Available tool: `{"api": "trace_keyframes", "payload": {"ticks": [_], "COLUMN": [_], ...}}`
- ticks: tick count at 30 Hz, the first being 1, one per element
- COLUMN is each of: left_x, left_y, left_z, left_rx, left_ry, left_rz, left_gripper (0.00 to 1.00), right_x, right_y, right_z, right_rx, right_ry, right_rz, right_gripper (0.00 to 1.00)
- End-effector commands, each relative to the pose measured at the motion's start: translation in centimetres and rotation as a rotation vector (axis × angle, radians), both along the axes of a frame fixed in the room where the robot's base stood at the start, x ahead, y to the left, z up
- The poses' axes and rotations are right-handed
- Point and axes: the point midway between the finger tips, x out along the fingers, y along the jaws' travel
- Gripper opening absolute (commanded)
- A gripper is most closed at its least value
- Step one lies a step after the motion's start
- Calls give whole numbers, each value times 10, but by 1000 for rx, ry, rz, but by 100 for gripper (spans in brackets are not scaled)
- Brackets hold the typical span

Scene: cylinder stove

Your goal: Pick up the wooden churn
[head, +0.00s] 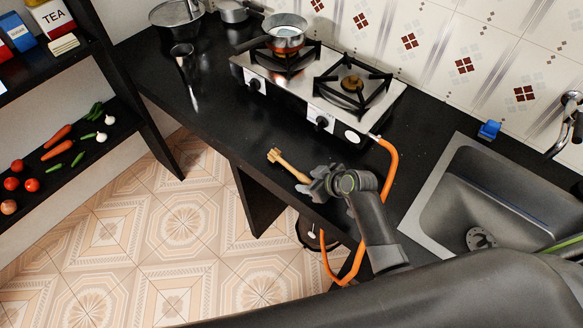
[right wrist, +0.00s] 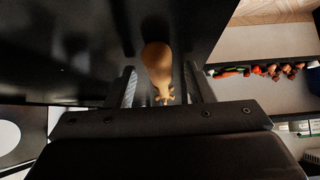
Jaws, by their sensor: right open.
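The wooden churn (head: 284,162) lies on the black countertop in front of the stove, its notched head pointing up and left. My right gripper (head: 308,186) is at the handle end of the churn. In the right wrist view the churn's rounded handle end (right wrist: 157,60) shows between the two fingers of my open right gripper (right wrist: 160,84). I cannot tell whether the fingers touch it. My left gripper is not in view.
The two-burner stove (head: 318,88) stands behind, with a pot (head: 284,34) on its left burner. An orange hose (head: 391,165) runs down beside my right arm. A sink (head: 490,205) lies to the right.

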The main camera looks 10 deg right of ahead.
Motion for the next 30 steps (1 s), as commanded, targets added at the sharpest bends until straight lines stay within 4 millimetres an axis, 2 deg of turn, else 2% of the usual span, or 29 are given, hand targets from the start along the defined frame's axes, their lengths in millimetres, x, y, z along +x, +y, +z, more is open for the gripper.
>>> {"api": "trace_keyframes", "payload": {"ticks": [4, 12, 15, 25, 30], "left_x": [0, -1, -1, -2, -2], "left_y": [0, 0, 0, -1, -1], "left_z": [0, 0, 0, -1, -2], "left_rx": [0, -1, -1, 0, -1], "left_ry": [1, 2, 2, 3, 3], "left_rz": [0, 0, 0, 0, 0], "left_gripper": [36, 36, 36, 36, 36], "right_x": [0, 0, 0, 0, 0], "right_y": [0, 0, 0, 0, 0], "right_z": [0, 0, 0, 4, 26], "right_rx": [0, 0, 0, 0, 0], "right_ry": [0, 0, 0, -1, -5], "right_rz": [0, 0, 0, 1, 1], "right_gripper": [45, 10, 0, 0, 0]}}
